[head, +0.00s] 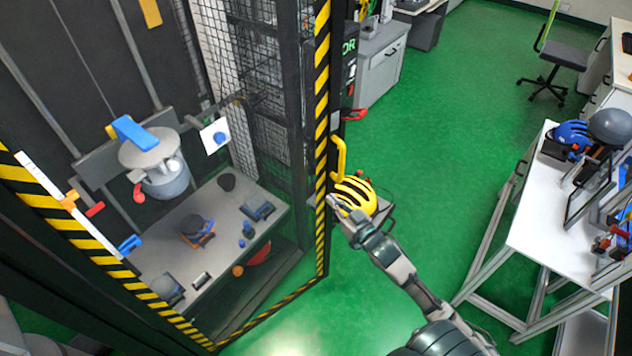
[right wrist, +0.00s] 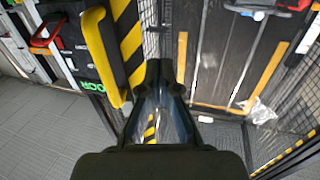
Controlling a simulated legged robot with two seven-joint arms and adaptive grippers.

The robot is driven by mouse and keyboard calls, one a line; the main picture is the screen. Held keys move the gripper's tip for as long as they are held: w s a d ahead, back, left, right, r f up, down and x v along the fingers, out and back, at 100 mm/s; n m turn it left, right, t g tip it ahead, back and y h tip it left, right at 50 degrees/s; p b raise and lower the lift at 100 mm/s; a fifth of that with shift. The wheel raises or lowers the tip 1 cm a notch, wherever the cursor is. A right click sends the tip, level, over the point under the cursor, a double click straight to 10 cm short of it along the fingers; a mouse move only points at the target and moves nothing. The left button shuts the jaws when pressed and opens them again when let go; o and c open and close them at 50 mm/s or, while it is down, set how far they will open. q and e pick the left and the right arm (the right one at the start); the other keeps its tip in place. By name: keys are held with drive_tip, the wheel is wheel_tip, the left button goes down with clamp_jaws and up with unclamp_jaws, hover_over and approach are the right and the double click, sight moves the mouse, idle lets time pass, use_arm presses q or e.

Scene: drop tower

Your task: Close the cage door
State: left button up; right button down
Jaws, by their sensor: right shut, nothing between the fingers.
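The cage door's black-and-yellow striped edge (head: 321,110) stands upright at the right side of the cage in the head view. A yellow handle (head: 339,158) sits on this edge; it also shows large at left in the right wrist view (right wrist: 112,55). The striped edge runs beside it there (right wrist: 130,45). My right gripper (head: 334,203) is shut and empty, just below the handle in the head view. In the right wrist view its fingers (right wrist: 160,75) are close together, right of the handle. I cannot tell whether they touch the door. My left gripper is not in view.
Inside the cage are a grey drop weight (head: 165,178) and a table (head: 215,250) with several small items. A yellow helmet (head: 358,196) is right by my right gripper. A white workbench (head: 540,220) stands at right. Green floor (head: 440,150) between is clear.

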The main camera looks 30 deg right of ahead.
sight(309, 177)
drive_tip(key=w, duration=0.2)
drive_tip(key=w+a, duration=0.1)
drive_tip(key=w, duration=0.5)
drive_tip(key=shift+a+r, duration=0.15)
drive_tip(key=shift+a, duration=0.2)
drive_tip(key=shift+w+d, duration=0.1)
drive_tip(key=shift+w, duration=0.45)
drive_tip(key=shift+d, duration=0.15)
